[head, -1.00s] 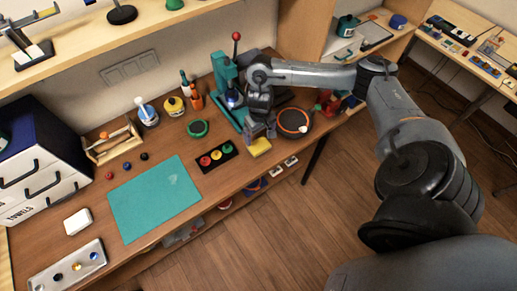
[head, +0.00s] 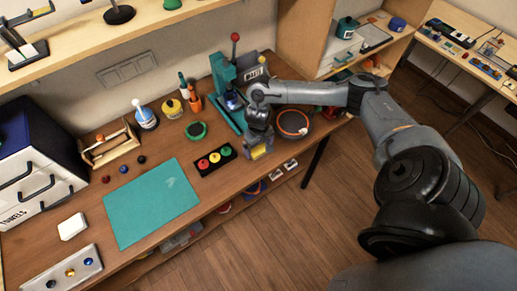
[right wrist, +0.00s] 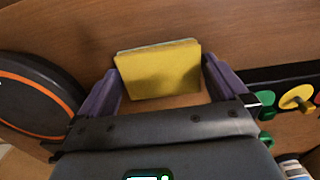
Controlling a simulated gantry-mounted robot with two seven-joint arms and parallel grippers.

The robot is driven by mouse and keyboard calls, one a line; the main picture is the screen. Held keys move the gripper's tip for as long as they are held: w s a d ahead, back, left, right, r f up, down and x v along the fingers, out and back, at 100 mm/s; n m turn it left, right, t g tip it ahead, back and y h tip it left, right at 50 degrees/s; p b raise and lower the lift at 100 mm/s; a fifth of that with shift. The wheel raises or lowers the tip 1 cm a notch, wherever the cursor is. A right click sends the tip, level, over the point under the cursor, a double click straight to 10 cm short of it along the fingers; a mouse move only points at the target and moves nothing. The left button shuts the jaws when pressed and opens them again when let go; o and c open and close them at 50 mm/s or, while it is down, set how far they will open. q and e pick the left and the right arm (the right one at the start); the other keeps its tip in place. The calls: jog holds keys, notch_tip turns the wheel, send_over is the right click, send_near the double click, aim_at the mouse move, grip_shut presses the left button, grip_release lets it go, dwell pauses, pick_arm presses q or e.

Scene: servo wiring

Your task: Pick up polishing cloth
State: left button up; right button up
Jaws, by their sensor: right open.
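The polishing cloth is a folded yellow cloth (head: 258,153) lying on the wooden bench near its front edge. In the right wrist view the cloth (right wrist: 158,70) lies between the two purple fingers. My right gripper (head: 258,143) is open and points down over the cloth; in the right wrist view its fingers (right wrist: 160,88) stand one on each side of it. Whether they touch the cloth cannot be told. In the head view the gripper hides part of the cloth. My left gripper is not in view.
A round black dish with an orange rim (head: 293,123) stands just right of the gripper. A black strip with red, yellow and green buttons (head: 214,160) lies to the left. A teal press (head: 227,88) stands behind. The teal mat (head: 150,203) is bare.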

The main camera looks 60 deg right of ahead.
aim_at(260, 148)
jog(key=shift+c, duration=0.5)
jog(key=c, duration=0.7)
jog(key=shift+r, duration=0.15)
jog(key=shift+r, duration=0.6)
jog(key=r, duration=0.1)
jog(key=r+p, duration=0.1)
jog(key=r, duration=0.1)
jog(key=shift+s, duration=0.35)
jog(key=s+a+r, duration=0.1)
jog(key=s+r, duration=0.1)
jog(key=s, duration=0.1)
jog(key=s+a+r+p, duration=0.1)
jog(key=s+r, duration=0.1)
jog(key=s, duration=0.2)
jog(key=s+a+r, duration=0.1)
jog(key=s+r, duration=0.1)
jog(key=s, duration=0.1)
jog(key=shift+s+r, duration=0.25)
jog(key=shift+s, duration=0.1)
